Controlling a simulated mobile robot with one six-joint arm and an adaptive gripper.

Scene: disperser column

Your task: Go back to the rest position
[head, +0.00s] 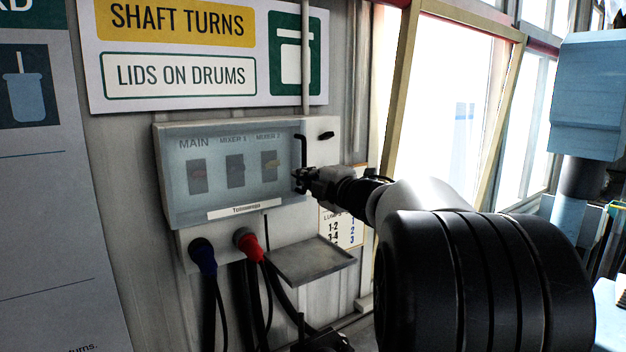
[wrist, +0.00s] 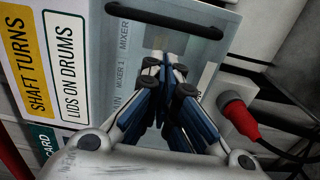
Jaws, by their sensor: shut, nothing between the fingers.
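My gripper (head: 302,180) is shut and empty at the right side of the electrical box, in front of its clear cover (head: 222,150). The cover looks closed over switches labelled MAIN, MIXER 1 and MIXER 2. A black handle (head: 303,150) stands at the cover's right edge, just above my gripper. In the wrist view my gripper's fingers (wrist: 172,72) are together, with the cover (wrist: 207,55) and its black handle (wrist: 165,20) beyond them. I cannot tell whether the fingertips touch the cover.
A blue plug (head: 203,256) and a red plug (head: 248,243) stick out below the box, with cables hanging down. A small grey shelf (head: 298,262) juts out at the lower right. A window (head: 440,110) is behind my arm. A light-blue machine (head: 588,95) stands at right.

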